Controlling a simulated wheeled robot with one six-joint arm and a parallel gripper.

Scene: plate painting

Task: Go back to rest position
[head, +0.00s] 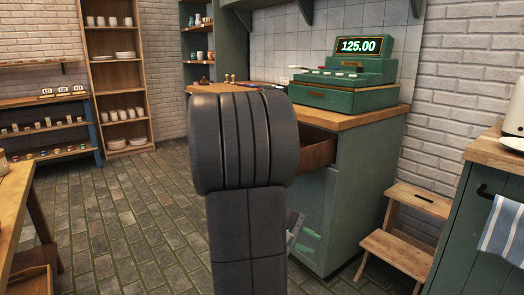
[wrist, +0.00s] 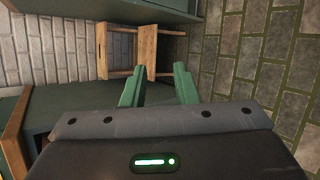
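My gripper (wrist: 158,82) shows in the wrist view with two green fingers spread apart. Nothing is between them. In the head view, my dark arm fills the middle and hides much of what is behind it. Part of my gripper (head: 303,236) shows low beside the arm, in front of the green counter cabinet (head: 352,215). I cannot tell how close it is to the cabinet. The wooden step stool (wrist: 124,48) is beyond the fingers in the wrist view.
A green cash register (head: 345,85) reading 125.00 stands on the wooden counter top. A drawer (head: 318,150) under it appears pulled open. The step stool (head: 405,232) is right of the cabinet. A wooden table (head: 14,195) is at the left. The stone floor (head: 125,225) between is clear.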

